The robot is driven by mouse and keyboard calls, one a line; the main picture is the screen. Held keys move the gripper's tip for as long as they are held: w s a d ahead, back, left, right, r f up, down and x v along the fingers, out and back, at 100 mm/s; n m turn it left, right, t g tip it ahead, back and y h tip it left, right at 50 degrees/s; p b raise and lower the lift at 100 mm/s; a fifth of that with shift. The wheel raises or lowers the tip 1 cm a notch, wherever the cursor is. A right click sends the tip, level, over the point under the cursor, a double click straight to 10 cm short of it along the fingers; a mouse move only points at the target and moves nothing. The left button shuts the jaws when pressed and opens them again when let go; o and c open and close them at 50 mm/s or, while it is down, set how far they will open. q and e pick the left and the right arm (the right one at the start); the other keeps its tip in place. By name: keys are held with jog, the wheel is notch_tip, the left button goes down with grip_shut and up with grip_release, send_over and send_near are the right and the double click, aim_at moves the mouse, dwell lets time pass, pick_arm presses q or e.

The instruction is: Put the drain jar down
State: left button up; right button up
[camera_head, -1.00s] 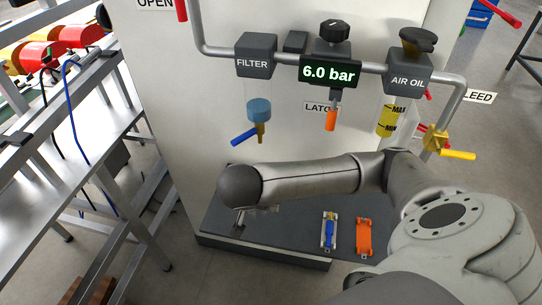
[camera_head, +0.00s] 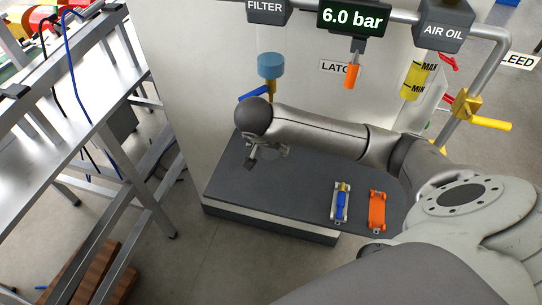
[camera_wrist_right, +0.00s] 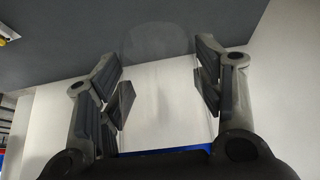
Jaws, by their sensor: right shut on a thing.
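My right gripper (camera_head: 266,157) is over the left part of the dark base platform (camera_head: 295,190) in the head view. In the right wrist view its two fingers (camera_wrist_right: 160,88) are spread around a clear, almost invisible drain jar (camera_wrist_right: 160,112). A faint round outline of the jar's end shows against the dark platform surface (camera_wrist_right: 60,45). In the head view I cannot make out the jar at the fingers, nor whether it touches the platform. My left gripper is not in view.
A blue clamp piece (camera_head: 341,203) and an orange one (camera_head: 377,211) lie on the platform to the right. The filter bowl with blue top (camera_head: 270,66) and blue lever (camera_head: 252,92) hangs above my wrist. A metal table (camera_head: 60,120) stands at left.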

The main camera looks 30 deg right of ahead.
jog(key=b+x, duration=0.1)
jog(key=x, duration=0.1)
jog(key=b+x, duration=0.1)
jog(key=x, duration=0.1)
jog(key=shift+w+r, duration=0.2)
jog(key=shift+w, duration=0.2)
jog(key=shift+w+d+f+b, duration=0.15)
jog(key=shift+f+b, duration=0.25)
pick_arm(q)
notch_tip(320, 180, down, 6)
jog(key=b, duration=0.2)
pick_arm(e)
jog(key=shift+w+d+f, duration=0.1)
jog(key=shift+w+f, duration=0.05)
jog(key=shift+f, duration=1.4)
jog(key=shift+f, duration=0.15)
jog(key=o, duration=1.1)
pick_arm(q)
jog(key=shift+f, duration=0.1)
